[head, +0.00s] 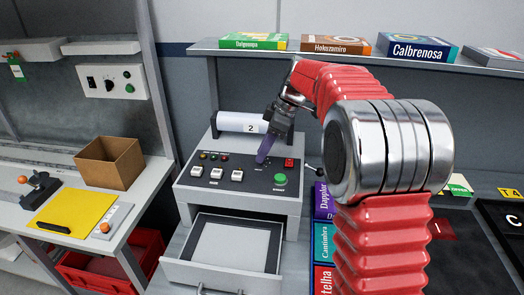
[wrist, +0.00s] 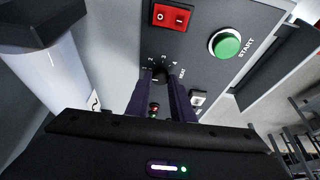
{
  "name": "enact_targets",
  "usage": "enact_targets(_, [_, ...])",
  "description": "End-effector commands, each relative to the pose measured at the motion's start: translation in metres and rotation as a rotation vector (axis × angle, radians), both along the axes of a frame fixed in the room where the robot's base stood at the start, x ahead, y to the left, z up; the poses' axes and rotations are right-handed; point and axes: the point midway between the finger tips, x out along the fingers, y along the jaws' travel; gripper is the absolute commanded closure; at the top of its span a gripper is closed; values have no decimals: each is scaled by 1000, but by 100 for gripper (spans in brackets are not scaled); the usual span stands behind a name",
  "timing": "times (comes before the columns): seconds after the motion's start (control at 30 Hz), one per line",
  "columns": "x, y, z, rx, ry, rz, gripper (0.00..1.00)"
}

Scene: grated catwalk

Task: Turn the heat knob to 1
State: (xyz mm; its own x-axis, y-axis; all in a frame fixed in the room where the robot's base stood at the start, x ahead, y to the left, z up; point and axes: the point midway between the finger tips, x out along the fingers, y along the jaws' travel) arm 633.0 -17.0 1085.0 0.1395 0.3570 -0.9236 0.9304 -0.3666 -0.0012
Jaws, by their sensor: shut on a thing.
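The heat knob (wrist: 160,74) is a small dark knob on the dark control panel (wrist: 205,25), ringed by small white numbers, with the label HEAT beside it in the wrist view. My gripper (wrist: 160,86) is shut on the knob, with one purple finger on each side. Which number the knob points to is too small to tell. In the head view my gripper (head: 262,160) reaches down to the panel from above and hides the knob.
A red switch (wrist: 172,16) and a green START button (wrist: 225,43) sit close to the knob. White buttons (head: 215,174) and small lamps are to its left in the head view. An open drawer (head: 220,250) juts out below. A shelf with boxes (head: 338,44) hangs behind.

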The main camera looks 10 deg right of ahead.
Motion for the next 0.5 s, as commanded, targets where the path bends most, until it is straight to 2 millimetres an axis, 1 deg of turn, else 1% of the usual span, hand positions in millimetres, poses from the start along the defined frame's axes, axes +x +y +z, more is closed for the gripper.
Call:
enact_targets(0.03, [3,-4,3,-5,-14,-6,100])
enact_targets(0.2, [3,-4,3,-6,-13,-7,100])
enact_targets(0.23, [3,-4,3,-6,-12,-7,77])
enact_targets(0.47, [2,-2,1,-4,-7,-5,61])
enact_targets(0.5, [1,-2,1,-3,-6,-5,60])
